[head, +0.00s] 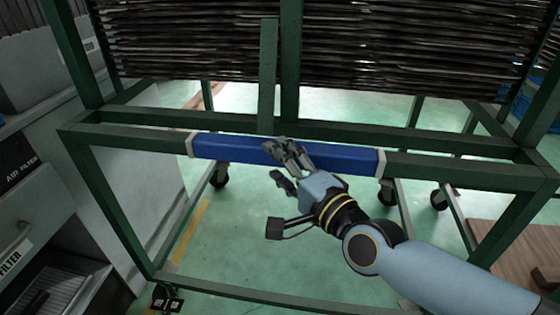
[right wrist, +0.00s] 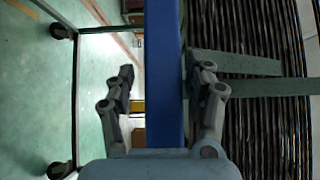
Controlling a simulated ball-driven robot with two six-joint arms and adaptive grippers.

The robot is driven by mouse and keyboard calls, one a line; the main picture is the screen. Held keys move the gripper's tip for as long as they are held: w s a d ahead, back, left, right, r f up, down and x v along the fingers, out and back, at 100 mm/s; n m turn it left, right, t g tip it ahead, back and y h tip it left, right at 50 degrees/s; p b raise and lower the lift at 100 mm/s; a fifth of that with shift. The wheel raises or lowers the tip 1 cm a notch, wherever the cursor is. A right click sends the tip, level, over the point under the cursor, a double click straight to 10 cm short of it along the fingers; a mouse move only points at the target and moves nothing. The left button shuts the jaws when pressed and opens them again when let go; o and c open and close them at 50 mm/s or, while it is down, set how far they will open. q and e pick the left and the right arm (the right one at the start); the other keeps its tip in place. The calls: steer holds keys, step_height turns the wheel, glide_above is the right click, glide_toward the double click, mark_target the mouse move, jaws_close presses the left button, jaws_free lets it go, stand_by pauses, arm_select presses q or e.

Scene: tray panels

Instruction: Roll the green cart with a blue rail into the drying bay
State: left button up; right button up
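The green cart (head: 470,172) stands in front of me, and the blue rail (head: 235,149) runs along its near bar between pale end brackets. My right gripper (head: 274,162) is at the middle of the rail, with one finger over its top and the other below. In the right wrist view the blue rail (right wrist: 163,60) passes between the two fingers of the open gripper (right wrist: 158,80). A gap shows on the left finger's side; the right finger is close to the rail, and I cannot tell whether it touches. My left gripper is not in view. I cannot make out the drying bay.
The cart carries a stack of dark panels (head: 400,50) and stands on casters (head: 219,179). Grey cabinets labelled AIR FILTER (head: 40,215) stand close on the left. A wooden pallet (head: 520,250) lies at the right. Green floor (head: 240,240) shows beneath the cart.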

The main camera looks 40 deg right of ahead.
steer(key=shift+o, duration=0.3)
steer(key=shift+r, duration=0.1)
steer(key=s+a, duration=0.1)
steer(key=s, duration=1.1)
